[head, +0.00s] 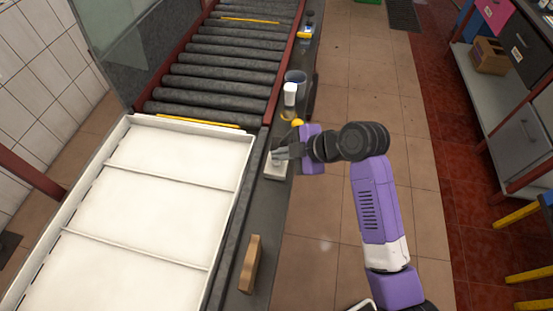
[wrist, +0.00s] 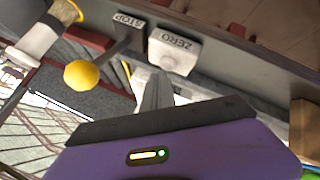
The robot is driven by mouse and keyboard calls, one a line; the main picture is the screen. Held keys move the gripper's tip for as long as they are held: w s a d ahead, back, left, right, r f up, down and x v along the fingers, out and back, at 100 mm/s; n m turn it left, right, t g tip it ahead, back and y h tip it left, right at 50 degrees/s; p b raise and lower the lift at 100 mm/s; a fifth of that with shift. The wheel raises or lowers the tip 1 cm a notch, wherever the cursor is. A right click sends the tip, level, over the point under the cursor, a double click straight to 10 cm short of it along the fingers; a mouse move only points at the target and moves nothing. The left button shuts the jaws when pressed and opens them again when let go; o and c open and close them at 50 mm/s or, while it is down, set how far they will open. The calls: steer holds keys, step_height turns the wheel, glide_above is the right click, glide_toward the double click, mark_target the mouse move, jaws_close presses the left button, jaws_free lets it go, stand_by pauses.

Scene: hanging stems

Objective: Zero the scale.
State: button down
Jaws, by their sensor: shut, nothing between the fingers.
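A pale block labelled ZERO (wrist: 174,50) sits on the dark rail in the wrist view, with a small round feature on its face below the lettering. A grey plate labelled STOP (wrist: 130,20) is to its left. My gripper (wrist: 156,92) is shut and empty. Its fingertips point at the ZERO block from just below it in the wrist view; I cannot tell whether they touch. In the head view my gripper (head: 279,154) is over a small pale box (head: 274,170) on the rail, which it partly covers. No scale display is readable.
A yellow ball (wrist: 82,75) is left of my fingers, also in the head view (head: 297,122). A brush (wrist: 45,30) lies beyond it. A white sectioned tray (head: 150,200) and roller conveyor (head: 225,60) flank the rail. A brown block (head: 250,263) lies nearer.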

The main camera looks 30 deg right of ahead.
mark_target(280, 162)
steer(key=shift+f+b, duration=0.3)
steer(key=shift+f, duration=0.15)
stand_by(0.4)
steer(key=shift+r, duration=0.1)
steer(key=shift+r+p, duration=0.7)
steer(key=shift+r, duration=0.1)
steer(key=shift+r, duration=0.15)
steer(key=shift+r+p, duration=2)
steer(key=shift+r, duration=0.4)
